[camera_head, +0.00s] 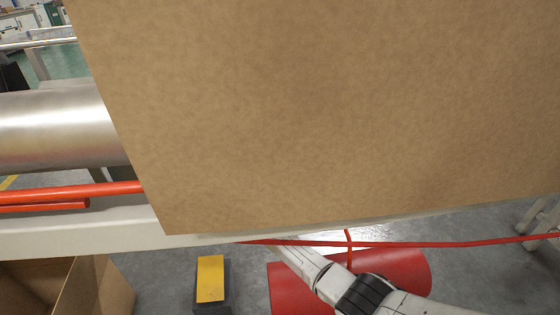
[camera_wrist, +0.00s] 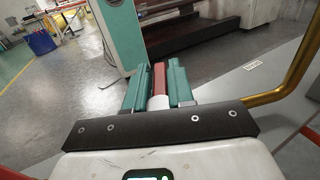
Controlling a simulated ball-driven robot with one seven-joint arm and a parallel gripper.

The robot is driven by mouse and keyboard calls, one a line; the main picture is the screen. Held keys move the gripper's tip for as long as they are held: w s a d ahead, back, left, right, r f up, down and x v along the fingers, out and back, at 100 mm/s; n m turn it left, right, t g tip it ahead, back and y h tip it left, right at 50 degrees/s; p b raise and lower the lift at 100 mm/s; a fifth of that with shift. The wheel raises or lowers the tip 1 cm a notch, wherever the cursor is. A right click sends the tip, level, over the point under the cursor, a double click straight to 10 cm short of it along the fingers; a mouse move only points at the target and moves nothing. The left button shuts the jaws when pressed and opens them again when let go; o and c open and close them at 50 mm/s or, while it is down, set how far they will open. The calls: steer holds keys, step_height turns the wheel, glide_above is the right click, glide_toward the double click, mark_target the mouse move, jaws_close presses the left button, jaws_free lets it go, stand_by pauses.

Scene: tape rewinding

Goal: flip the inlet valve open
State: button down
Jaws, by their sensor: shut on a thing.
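In the wrist view my gripper (camera_wrist: 157,70) has two teal fingers closed on a narrow red piece (camera_wrist: 159,77) with a white part below it. The red piece lies between the fingers and looks like a valve lever, but its full shape is hidden by them. In the head view my arm reaches up from the bottom right, and its end passes out of sight behind a large brown sheet. Neither the gripper nor the valve shows there.
The brown sheet (camera_head: 320,110) fills most of the head view. A metal roller (camera_head: 55,130), an orange-red bar (camera_head: 75,193) and a cardboard box (camera_head: 95,290) are at left. A red cylinder (camera_head: 400,268) lies behind my arm. A golden pipe (camera_wrist: 300,70) curves right of my gripper.

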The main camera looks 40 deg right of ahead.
steer(key=shift+s+m+g+h, duration=0.1)
steer(key=shift+m+g+h, duration=0.35)
steer(key=shift+g, duration=0.25)
steer(key=c, duration=1.1)
jaws_free()
steer(key=p+v, duration=0.3)
steer(key=v, duration=0.6)
steer(key=shift+s+a+r, duration=0.1)
steer(key=shift+a, duration=0.05)
steer(key=shift+s+a+p, duration=0.3)
steer(key=shift+a, duration=0.3)
steer(key=shift+c, duration=0.5)
